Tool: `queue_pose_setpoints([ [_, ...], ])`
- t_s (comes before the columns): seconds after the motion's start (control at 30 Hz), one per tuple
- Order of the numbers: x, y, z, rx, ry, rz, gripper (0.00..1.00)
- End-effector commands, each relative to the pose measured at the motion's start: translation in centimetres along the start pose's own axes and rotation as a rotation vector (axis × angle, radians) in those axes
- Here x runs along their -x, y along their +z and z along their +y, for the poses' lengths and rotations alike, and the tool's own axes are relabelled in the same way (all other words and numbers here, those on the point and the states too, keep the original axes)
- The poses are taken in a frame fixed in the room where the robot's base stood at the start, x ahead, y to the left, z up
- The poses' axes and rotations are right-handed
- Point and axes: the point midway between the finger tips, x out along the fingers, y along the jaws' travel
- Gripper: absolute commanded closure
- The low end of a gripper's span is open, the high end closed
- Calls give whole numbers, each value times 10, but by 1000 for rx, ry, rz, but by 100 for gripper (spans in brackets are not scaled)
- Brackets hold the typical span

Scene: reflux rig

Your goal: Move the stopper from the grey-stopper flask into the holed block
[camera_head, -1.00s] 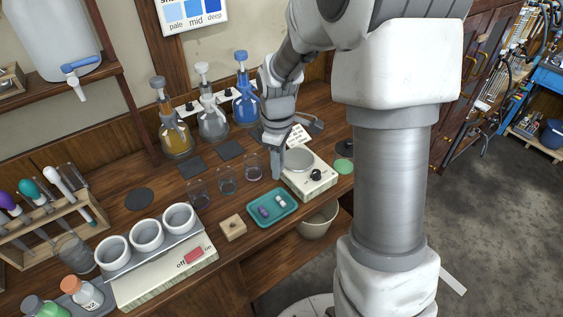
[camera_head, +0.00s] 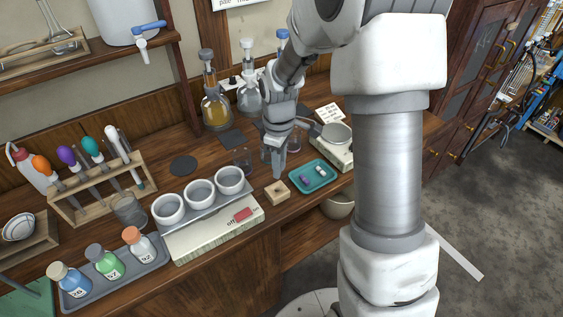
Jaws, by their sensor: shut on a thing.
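My gripper (camera_head: 275,163) points down just behind and above the block. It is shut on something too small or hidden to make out.
A beaker (camera_head: 242,161) stands close left of my gripper. The teal tray (camera_head: 313,188) with small capsules and a balance (camera_head: 337,150) are to the right. A heater with three white cups (camera_head: 214,228), a pipette rack (camera_head: 90,203) and a bottle tray (camera_head: 145,268) fill the left.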

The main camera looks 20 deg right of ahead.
Motion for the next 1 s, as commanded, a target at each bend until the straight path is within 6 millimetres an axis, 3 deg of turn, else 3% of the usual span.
queue_pose_setpoints([
  [0.27,-7,-2,0,0,0,0,100],
  [0.7,-43,-2,0,0,0,1,100],
  [1.0,-43,-2,0,0,0,1,100],
])
